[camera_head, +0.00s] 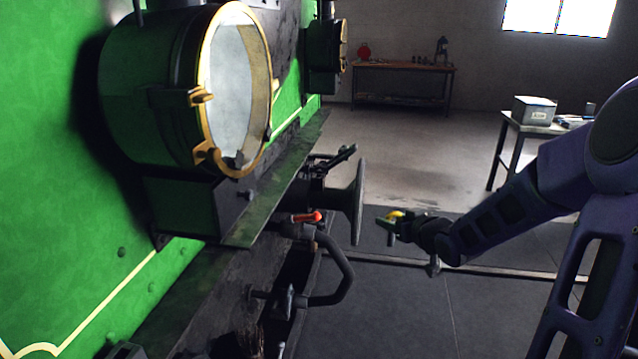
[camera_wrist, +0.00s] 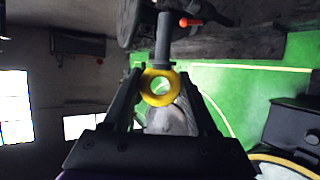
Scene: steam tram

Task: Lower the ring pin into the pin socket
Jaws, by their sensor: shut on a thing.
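The ring pin has a yellow ring (camera_wrist: 160,87) and a plain grey shank (camera_wrist: 163,38) in the wrist view. My gripper (camera_wrist: 159,98) is shut on the ring, one dark finger on each side, with the shank extending beyond the fingertips. In the head view my gripper (camera_head: 396,222) is in the air right of the round buffer plate (camera_head: 358,201), apart from it. A bit of the yellow ring (camera_head: 396,214) shows there. I cannot make out the pin socket in either view.
The green tram front with its brass-rimmed lamp (camera_head: 205,90) fills the left. A red-tipped lever (camera_head: 308,217) and a curved dark hose (camera_head: 340,275) are left of my gripper. A workbench (camera_head: 400,69) stands at the back, and a table (camera_head: 530,127) with a grey box is at right.

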